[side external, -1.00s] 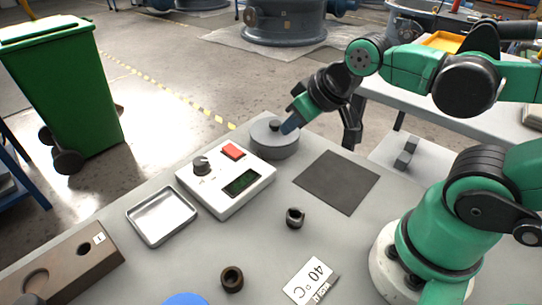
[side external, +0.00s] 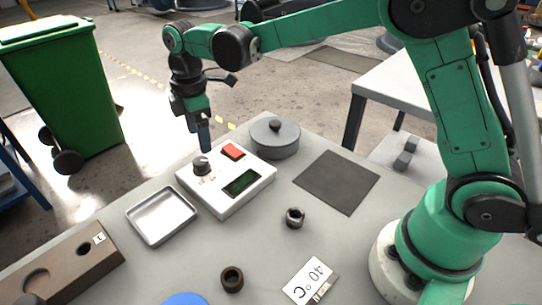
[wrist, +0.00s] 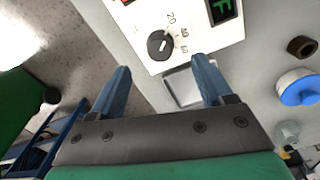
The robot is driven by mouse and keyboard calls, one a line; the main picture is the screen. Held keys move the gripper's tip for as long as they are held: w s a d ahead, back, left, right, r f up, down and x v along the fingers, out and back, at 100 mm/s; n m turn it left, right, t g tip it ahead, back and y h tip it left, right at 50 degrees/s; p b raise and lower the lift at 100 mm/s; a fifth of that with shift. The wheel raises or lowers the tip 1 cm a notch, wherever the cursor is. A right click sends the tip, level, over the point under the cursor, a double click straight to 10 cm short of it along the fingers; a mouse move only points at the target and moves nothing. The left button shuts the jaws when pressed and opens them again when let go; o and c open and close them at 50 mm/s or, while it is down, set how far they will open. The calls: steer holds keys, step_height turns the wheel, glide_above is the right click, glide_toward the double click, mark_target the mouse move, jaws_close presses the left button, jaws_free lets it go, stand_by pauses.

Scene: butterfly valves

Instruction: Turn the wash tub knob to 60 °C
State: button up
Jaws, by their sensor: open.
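The black knob (side external: 201,166) sits on the white control box (side external: 232,205), beside a red button (side external: 233,151) and a dark display (side external: 240,183). My gripper (side external: 205,148) points down just above and behind the knob. In the wrist view my gripper (wrist: 163,66) is open and empty, with the knob ahead between its fingers. A card (side external: 311,280) on the table reads 40 °C.
A grey lidded pot (side external: 275,145) stands behind the box. A metal tray (side external: 161,215) lies left of it. A dark mat (side external: 337,181), two dark rings (side external: 295,217) (side external: 232,279), a blue disc (side external: 184,299) and a brown block (side external: 65,265) lie around. Bare table separates them.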

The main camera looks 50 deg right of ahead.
mark_target(200, 160)
steer(key=shift+w+a+f+n, duration=0.15)
steer(key=shift+f+n, duration=0.1)
steer(key=shift+f, duration=0.1)
steer(key=shift+w+a+f+n, duration=0.15)
steer(key=shift+f+n, duration=0.1)
steer(key=shift+f, duration=2.8)
jaws_close()
